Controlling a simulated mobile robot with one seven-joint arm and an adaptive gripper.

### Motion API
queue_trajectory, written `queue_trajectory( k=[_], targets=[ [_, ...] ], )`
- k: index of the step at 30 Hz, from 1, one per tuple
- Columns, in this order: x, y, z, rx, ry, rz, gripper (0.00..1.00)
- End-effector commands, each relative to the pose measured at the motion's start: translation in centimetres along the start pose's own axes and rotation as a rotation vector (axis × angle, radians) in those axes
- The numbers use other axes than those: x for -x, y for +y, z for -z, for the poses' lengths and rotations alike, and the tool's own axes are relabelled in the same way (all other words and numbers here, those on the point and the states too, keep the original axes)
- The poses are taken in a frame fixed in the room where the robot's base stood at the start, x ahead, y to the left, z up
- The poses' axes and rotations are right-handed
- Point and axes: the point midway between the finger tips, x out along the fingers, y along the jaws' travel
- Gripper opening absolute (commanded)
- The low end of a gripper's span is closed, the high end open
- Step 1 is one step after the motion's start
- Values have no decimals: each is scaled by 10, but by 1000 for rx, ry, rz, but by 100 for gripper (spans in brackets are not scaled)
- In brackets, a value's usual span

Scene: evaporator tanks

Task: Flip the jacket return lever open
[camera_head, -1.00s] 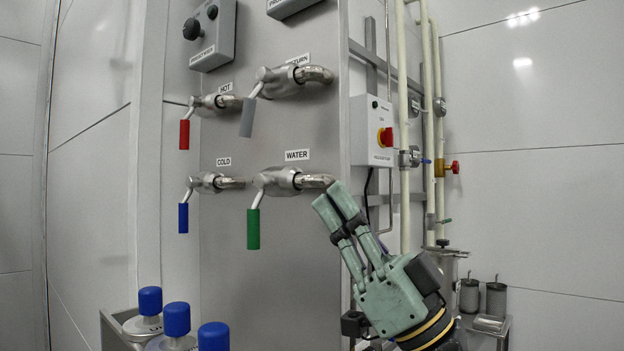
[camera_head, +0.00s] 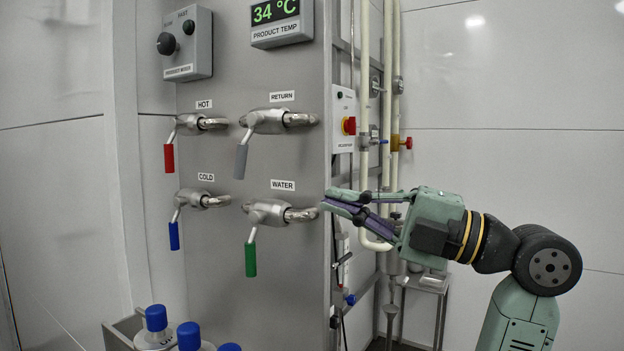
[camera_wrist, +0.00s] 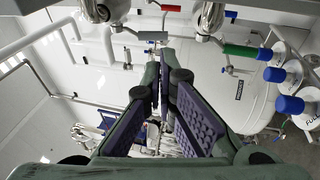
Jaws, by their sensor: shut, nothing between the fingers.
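The return valve (camera_head: 268,121) sits on the grey panel under the RETURN label. Its grey lever (camera_head: 241,160) hangs down, tilted slightly to the left. My gripper (camera_head: 324,202) is shut and empty, pointing left. Its fingertips are below and right of the return lever, near the right end of the WATER valve (camera_head: 268,212), apart from the grey lever. In the wrist view my fingers (camera_wrist: 165,62) come together ahead.
The green lever (camera_head: 250,259) hangs below the WATER valve. Red (camera_head: 169,158) and blue (camera_head: 174,235) levers hang at the left. A temperature display (camera_head: 277,20) reads 34 °C above. Blue-capped bottles (camera_head: 156,330) stand at the lower left. Pipes (camera_head: 364,120) run behind my gripper.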

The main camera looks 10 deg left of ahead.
Motion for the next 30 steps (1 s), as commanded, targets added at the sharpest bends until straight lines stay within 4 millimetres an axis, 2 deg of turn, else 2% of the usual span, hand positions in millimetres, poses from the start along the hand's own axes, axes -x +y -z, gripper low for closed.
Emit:
queue_trajectory(
  k=[9,15,21,30],
  targets=[
    [-70,4,1,-3,4,0,0],
    [-105,4,1,-3,3,0,0],
    [-122,2,0,-3,1,-2,0],
    [-124,0,0,-2,0,-1,0]
  ],
)
